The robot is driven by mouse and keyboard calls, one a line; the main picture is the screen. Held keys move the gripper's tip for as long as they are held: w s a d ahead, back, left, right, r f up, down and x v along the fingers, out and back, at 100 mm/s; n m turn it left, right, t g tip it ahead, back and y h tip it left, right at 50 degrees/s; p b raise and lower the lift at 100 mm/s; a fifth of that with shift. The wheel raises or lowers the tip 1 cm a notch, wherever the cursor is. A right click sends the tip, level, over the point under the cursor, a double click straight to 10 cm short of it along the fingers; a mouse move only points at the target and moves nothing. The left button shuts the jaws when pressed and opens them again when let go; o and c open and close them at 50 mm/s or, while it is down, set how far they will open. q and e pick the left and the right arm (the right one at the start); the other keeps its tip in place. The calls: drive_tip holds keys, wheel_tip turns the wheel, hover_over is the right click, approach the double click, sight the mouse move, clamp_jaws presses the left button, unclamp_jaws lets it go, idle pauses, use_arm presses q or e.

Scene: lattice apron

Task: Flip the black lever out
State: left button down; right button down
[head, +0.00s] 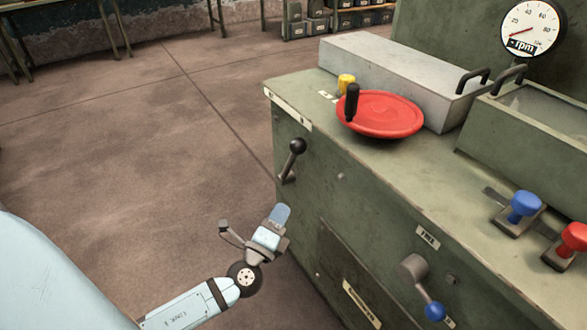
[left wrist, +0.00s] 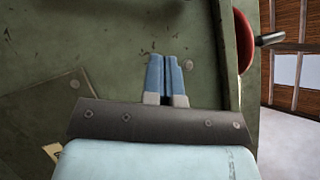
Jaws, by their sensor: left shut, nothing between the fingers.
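The black lever (head: 292,160) is on the front face of the green cabinet, near its left corner. It has a round black knob at its upper end and leans a little to the right from its pivot in the head view. My left gripper (head: 280,214) is below the lever and apart from it, in front of the cabinet face. Its blue fingers (left wrist: 166,70) are together and empty in the left wrist view, facing the green panel. I cannot make out the black lever in the left wrist view. My right gripper is not in view.
The cabinet top (head: 450,190) carries a red handwheel (head: 385,115) with a black handle, a yellow knob (head: 346,84), a grey box (head: 400,80), and blue and red levers at right. A blue-knobbed crank (head: 434,311) sticks out lower right. Open floor (head: 120,140) lies left.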

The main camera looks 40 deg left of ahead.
use_arm(q)
approach(292, 163)
drive_tip(key=w+d+r, duration=0.3)
drive_tip(key=w+d, duration=0.1)
drive_tip(key=w+a, duration=0.1)
drive_tip(key=w+a+r+p, duration=0.1)
drive_tip(key=a, duration=0.1)
drive_tip(key=shift+w+r, duration=0.35)
drive_tip(key=shift+w, duration=0.05)
